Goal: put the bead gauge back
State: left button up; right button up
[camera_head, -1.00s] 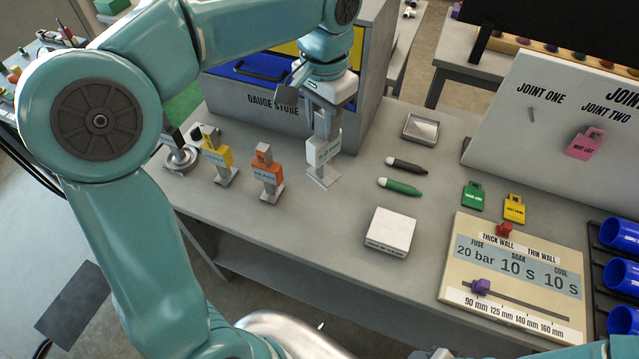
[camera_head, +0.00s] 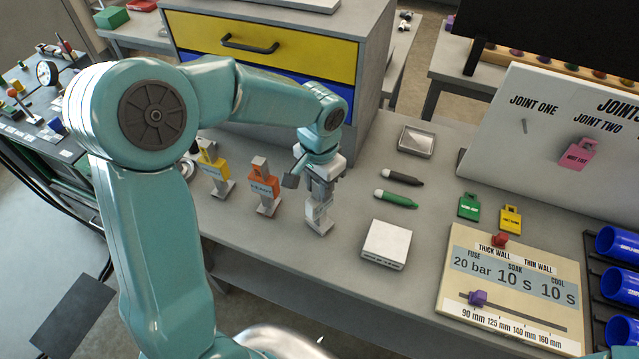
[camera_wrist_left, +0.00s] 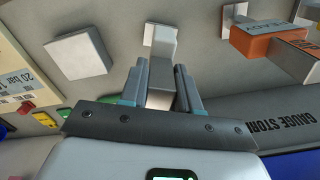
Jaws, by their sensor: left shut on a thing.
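A grey-white upright gauge (camera_head: 319,212) is between the jaws of my left gripper (camera_head: 321,183), which is shut on it near its top. It stands at the front part of the grey bench, right of the orange gauge. Its label is too small to read, so I cannot tell from it whether this is the bead gauge. I cannot tell whether its base touches the bench. In the left wrist view the gauge (camera_wrist_left: 161,42) shows between the two fingers (camera_wrist_left: 160,72). My right gripper is not in view.
An orange gauge (camera_head: 263,187) and a yellow gauge (camera_head: 215,166) stand to the left. A white block (camera_head: 387,243), green marker (camera_head: 397,200), black marker (camera_head: 403,177) and metal tray (camera_head: 417,140) lie right. The drawer cabinet (camera_head: 375,60) is behind.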

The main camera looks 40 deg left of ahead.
pick_arm(q)
jog(key=shift+f, duration=0.15)
jog(key=o, duration=1)
notch_tip(320, 180, up, 12)
jog(key=shift+r, duration=0.2)
jog(key=shift+s, duration=0.1)
